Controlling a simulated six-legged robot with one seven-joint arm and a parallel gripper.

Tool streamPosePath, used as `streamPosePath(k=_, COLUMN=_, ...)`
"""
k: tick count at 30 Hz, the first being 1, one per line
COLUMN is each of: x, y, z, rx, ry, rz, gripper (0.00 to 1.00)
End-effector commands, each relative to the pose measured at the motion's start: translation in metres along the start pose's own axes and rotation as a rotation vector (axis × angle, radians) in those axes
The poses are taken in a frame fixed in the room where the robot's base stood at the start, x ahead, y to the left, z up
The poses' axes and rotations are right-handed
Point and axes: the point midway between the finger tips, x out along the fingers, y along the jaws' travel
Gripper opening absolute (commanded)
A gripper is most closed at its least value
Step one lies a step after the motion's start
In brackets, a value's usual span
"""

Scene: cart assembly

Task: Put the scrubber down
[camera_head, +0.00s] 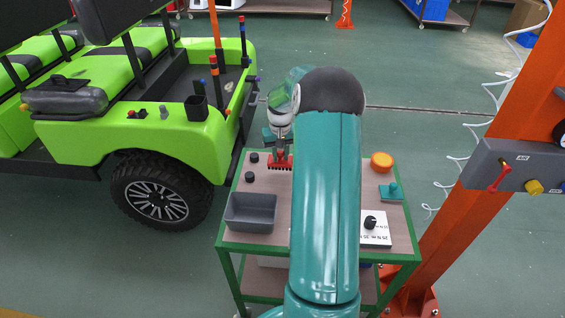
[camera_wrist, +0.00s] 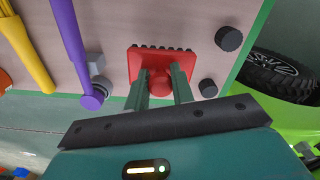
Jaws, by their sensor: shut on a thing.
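The scrubber (camera_wrist: 138,62) is a red block with a row of dark bristles along one edge and a round red knob. In the wrist view my gripper (camera_wrist: 162,85) has its two teal fingers closed on either side of the knob. In the head view the red scrubber (camera_head: 280,164) shows below my gripper (camera_head: 277,137), over the far left part of the brown cart top (camera_head: 257,184). I cannot tell whether it touches the surface. My arm hides the middle of the cart.
Two black knobs (camera_head: 251,167) lie left of the scrubber. A grey bin (camera_head: 250,212) stands at the front left. On the right are an orange disc (camera_head: 382,161), a teal knobbed block (camera_head: 391,192) and a white card (camera_head: 376,231). Purple (camera_wrist: 75,45) and yellow (camera_wrist: 25,48) rods show in the wrist view.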

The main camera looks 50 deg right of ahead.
Motion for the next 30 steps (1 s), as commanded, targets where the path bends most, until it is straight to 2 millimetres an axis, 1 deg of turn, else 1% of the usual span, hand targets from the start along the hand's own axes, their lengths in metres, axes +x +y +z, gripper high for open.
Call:
streamPosePath(k=4, x=0.013, y=0.009, z=-0.001, rx=0.0, ry=-0.003, rz=-0.001, gripper=0.03)
streamPosePath(k=6, x=0.025, y=0.007, z=0.0, rx=-0.002, ry=-0.004, rz=-0.003, gripper=0.03)
streamPosePath(k=9, x=0.038, y=0.007, z=-0.001, rx=-0.001, ry=-0.003, rz=-0.002, gripper=0.03)
streamPosePath(k=11, x=0.042, y=0.007, z=-0.001, rx=-0.001, ry=-0.002, rz=-0.002, gripper=0.03)
streamPosePath(k=20, x=0.043, y=0.007, z=-0.001, rx=-0.001, ry=-0.001, rz=-0.001, gripper=0.03)
streamPosePath(k=21, x=0.043, y=0.007, z=-0.001, rx=-0.001, ry=-0.001, rz=-0.001, gripper=0.3)
streamPosePath(k=23, x=0.043, y=0.007, z=-0.001, rx=-0.001, ry=-0.001, rz=-0.001, gripper=0.41)
streamPosePath(k=24, x=0.043, y=0.007, z=-0.001, rx=-0.001, ry=-0.001, rz=-0.001, gripper=0.46)
streamPosePath(k=30, x=0.043, y=0.007, z=-0.001, rx=-0.001, ry=-0.001, rz=-0.001, gripper=0.46)
